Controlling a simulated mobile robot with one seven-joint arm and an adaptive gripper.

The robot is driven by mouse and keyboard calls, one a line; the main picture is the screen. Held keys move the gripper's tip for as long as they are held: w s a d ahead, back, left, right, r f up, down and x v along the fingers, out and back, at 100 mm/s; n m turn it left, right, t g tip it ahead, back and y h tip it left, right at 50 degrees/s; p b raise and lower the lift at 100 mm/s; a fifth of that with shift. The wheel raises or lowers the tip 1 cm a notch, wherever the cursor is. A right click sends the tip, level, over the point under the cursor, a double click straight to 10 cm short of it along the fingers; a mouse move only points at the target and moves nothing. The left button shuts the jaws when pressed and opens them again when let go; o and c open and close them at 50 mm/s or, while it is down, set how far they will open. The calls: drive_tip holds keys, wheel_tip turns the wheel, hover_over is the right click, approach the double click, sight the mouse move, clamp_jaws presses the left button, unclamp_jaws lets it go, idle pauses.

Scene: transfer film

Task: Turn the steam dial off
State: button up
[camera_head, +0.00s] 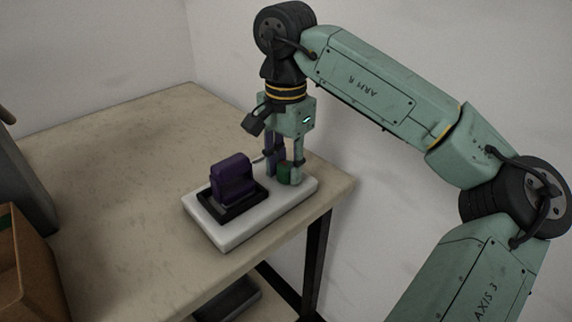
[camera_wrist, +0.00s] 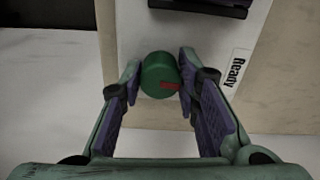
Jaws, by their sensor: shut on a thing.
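The steam dial is a small dark green round knob (camera_wrist: 158,75) with a red mark on its right side in the wrist view. It sits on the right end of a white base (camera_head: 229,237), and it also shows in the head view (camera_head: 285,174). My gripper (camera_head: 283,170) points down over that end of the base, with its fingers on both sides of the knob. In the wrist view my gripper (camera_wrist: 160,83) is shut on the knob. A purple block-shaped part (camera_head: 232,180) stands in a black frame on the same base, left of my gripper.
The base stands near the right corner of a beige table (camera_head: 120,160). A label reading "Ready" (camera_wrist: 237,73) lies on the base beside the knob. A brown box (camera_head: 25,250) and a grey object (camera_head: 22,180) are at the far left. The table's back left is clear.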

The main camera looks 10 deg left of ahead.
sight(285, 166)
drive_tip(key=shift+n, duration=0.6)
drive_tip(key=o, duration=1.1)
drive_tip(key=shift+o, duration=0.2)
wheel_tip(285, 166, up, 12)
